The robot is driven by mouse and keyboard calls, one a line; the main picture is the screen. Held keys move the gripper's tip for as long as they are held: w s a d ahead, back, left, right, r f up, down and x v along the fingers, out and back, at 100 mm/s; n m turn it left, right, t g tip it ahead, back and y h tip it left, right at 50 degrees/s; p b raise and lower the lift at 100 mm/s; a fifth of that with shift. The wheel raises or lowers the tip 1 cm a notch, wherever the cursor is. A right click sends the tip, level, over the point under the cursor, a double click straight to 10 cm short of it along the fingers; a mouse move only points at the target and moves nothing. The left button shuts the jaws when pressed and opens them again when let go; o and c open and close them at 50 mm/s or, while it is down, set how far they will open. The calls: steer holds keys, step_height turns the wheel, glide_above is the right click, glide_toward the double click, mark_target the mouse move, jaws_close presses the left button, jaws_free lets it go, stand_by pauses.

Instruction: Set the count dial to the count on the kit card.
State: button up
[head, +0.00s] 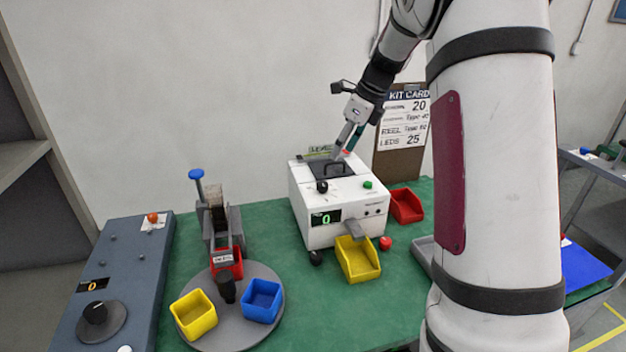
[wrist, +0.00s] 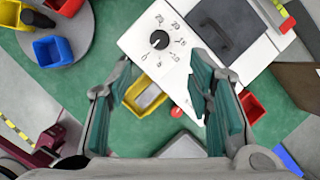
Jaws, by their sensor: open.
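The count dial (wrist: 160,40) is a black knob on top of the white machine (wrist: 130,37), ringed by printed numbers, some of which look like 20 and 25. It also shows in the head view (head: 322,187). Its exact pointer setting is too small to tell. The machine's green display (head: 326,218) reads 0. The kit card (head: 403,120) hangs on a brown board behind; I read 20 on its top line and 25 beside LEDS; other lines are hard to read. My gripper (wrist: 161,68) is open and empty, above the machine; in the wrist view the dial lies just beyond its fingertips.
A dark lid with a handle (wrist: 222,35) is beside the dial. A green button (head: 367,184) is on the machine. A yellow bin (head: 358,260) and red bin (head: 406,206) stand near it. A turntable (head: 262,322) with bins and a blue-grey panel (head: 65,330) are to the left.

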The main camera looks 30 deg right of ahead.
mark_target(323, 183)
steer(key=p+x, duration=0.1)
steer(key=x, duration=1.1)
steer(key=shift+f, duration=0.25)
jaws_close()
